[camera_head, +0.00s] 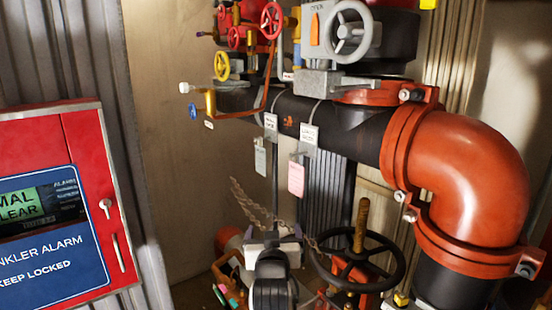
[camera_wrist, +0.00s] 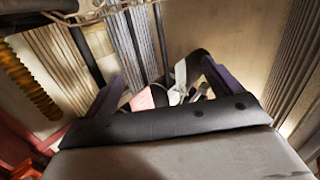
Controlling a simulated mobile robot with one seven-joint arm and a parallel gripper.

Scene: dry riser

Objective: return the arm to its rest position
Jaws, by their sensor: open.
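My gripper (camera_head: 271,238) is low in the middle of the head view, in front of the pipework and left of a black handwheel (camera_head: 356,262). In the wrist view my gripper (camera_wrist: 166,84) shows its two dark purple fingers spread apart. I see no object clasped between them. A pink tag (camera_wrist: 144,98) and a pale tag (camera_wrist: 182,82) show beyond the fingers. I cannot tell their distance from the fingertips. A chain (camera_head: 245,202) hangs behind my gripper, and part of it is hidden.
A red sprinkler alarm cabinet (camera_head: 82,150) is at left. A black horizontal pipe (camera_head: 340,130) with hanging tags leads to a large orange elbow (camera_head: 470,180) at right. A grey handwheel (camera_head: 348,32) and a yellow one (camera_head: 222,66) are above. Bare wall (camera_head: 175,150) shows left of the pipes.

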